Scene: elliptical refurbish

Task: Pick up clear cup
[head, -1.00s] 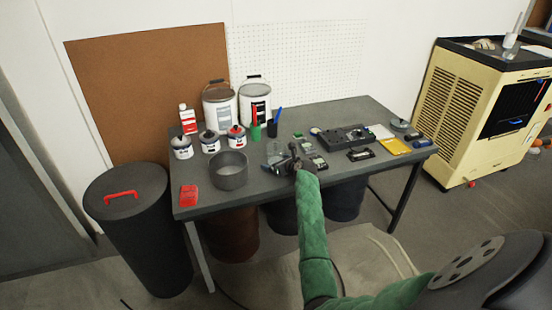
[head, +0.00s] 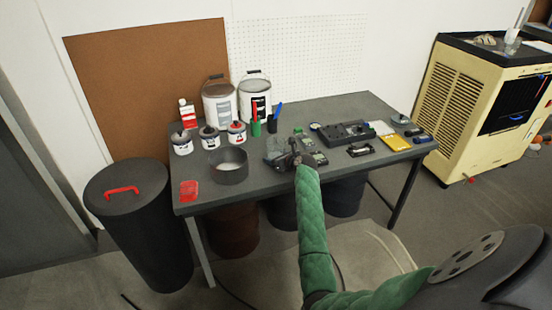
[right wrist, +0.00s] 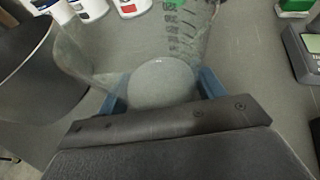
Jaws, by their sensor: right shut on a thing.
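The clear cup (head: 272,147) is a transparent beaker with dark measuring marks, at the front middle of the dark table. It also shows in the right wrist view (right wrist: 150,45), where its round base is visible between the blue fingers. My right gripper (head: 281,158) reaches in from the front and is shut on the cup, with one finger on each side. I cannot tell whether the cup's base touches the table. My left gripper is not in view.
A grey round pot (head: 228,166) stands close left of the cup. Several small paint cans (head: 209,139) and two big buckets (head: 255,98) stand behind. Electronic parts, a black device (head: 346,133) and a yellow item (head: 395,142) lie to the right.

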